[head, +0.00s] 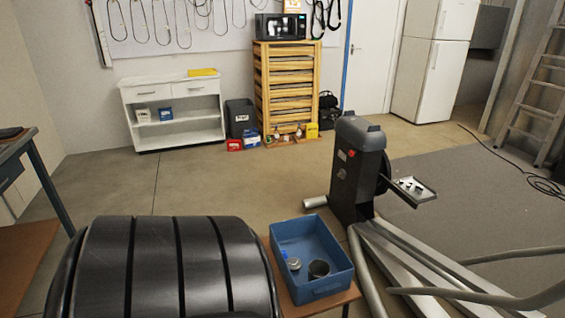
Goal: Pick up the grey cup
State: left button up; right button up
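A dark grey cup-like cylinder (318,269) stands inside the blue bin (340,283), near its front right; it looks like the grey cup. Its round open top faces up. A small round pale metallic item (293,264) lies to its left in the bin, with a small blue thing beside it. The bin rests on a brown wooden surface (346,297) at the bottom centre. Neither of my grippers shows in the head view.
A large black ribbed rounded object (160,265) fills the lower left, close beside the bin. A dark machine (356,170) with a small tray and long grey bars stands behind and right. A white shelf unit (175,110) stands at the back. Open floor lies between.

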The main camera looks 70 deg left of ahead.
aim_at(317, 268)
jog(key=u, duration=1.85)
